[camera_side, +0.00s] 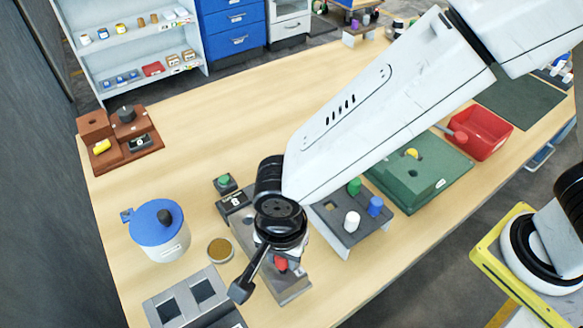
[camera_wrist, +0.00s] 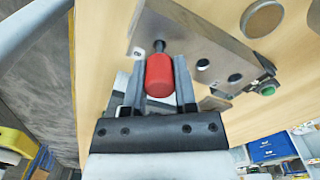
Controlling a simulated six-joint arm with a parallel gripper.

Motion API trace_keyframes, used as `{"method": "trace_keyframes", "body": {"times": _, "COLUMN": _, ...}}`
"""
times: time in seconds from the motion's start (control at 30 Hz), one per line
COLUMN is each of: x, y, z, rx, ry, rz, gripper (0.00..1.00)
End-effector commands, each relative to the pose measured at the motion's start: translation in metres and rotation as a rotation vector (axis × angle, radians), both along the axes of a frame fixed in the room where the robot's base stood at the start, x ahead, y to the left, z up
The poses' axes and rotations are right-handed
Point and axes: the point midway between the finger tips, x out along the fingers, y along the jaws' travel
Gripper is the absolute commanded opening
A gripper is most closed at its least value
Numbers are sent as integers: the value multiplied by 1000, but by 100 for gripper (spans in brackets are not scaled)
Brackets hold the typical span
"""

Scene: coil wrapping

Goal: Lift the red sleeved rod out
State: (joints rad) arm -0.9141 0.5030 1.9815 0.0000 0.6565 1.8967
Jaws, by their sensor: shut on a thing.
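The red sleeved rod (camera_wrist: 159,75) is between the two fingers of my gripper (camera_wrist: 160,88) in the wrist view, with a dark thin shaft showing beyond the red sleeve. My gripper is shut on the red sleeve. A grey metal plate with several round holes (camera_wrist: 192,48) lies just beyond the rod. I cannot tell whether the shaft's tip is still in the plate. In the side view the red sleeve (camera_side: 280,264) shows under my wrist, over the grey plate (camera_side: 293,287). My fingers are mostly hidden there.
A blue-lidded pot (camera_side: 160,231) and a round brown-topped disc (camera_side: 221,250) stand left of the plate. A grey block with square openings (camera_side: 188,298) is at the front. A grey stand with green, white and blue cylinders (camera_side: 335,232) is close on the right.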

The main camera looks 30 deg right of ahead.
Motion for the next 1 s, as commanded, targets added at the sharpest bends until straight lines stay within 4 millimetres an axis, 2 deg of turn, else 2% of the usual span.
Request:
{"method": "trace_keyframes", "body": {"times": 0.5, "x": 0, "y": 0, "z": 70, "rx": 2, "ry": -1, "rz": 0, "gripper": 0}}
{"method": "trace_keyframes", "body": {"times": 0.7, "x": 0, "y": 0, "z": 80, "rx": 0, "ry": 0, "rz": 0, "gripper": 0}}
{"method": "trace_keyframes", "body": {"times": 1.0, "x": 0, "y": 0, "z": 80, "rx": 0, "ry": 0, "rz": 0, "gripper": 0}}
